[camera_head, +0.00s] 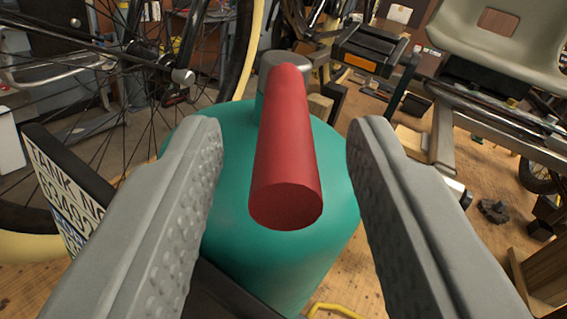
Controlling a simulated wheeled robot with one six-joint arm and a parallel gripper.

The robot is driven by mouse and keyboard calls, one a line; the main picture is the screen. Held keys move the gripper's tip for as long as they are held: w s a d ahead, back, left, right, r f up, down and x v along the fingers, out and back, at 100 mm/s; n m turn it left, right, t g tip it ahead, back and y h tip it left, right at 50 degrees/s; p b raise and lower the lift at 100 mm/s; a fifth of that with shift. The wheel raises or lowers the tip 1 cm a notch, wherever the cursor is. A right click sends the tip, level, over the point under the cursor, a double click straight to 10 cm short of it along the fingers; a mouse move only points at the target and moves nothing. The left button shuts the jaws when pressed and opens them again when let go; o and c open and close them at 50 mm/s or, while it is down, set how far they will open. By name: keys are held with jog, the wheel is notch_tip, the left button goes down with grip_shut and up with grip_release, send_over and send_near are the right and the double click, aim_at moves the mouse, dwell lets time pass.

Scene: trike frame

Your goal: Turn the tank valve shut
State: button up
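A teal tank (285,262) stands in the middle of the view. On its top is the valve, a red lever handle (286,150) joined to a grey metal cap (287,61). The handle points from the cap toward the camera, and its round end is nearest. My gripper (285,140) is open. One grey finger is left of the handle and the other is right of it, with a clear gap on both sides. Neither finger appears to touch the handle. The fingers hide parts of the tank's sides.
A large spoked wheel (120,80) is at the left, near a black plate with a "TANK NO" label (60,195). A grey-green seat (500,45) on a metal frame is at upper right. A yellow tube (335,310) is at the bottom. Wooden surface lies around the tank.

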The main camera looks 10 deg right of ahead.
jog(key=s, duration=1.4)
jog(key=shift+s, duration=0.15)
jog(key=shift+c, duration=0.2)
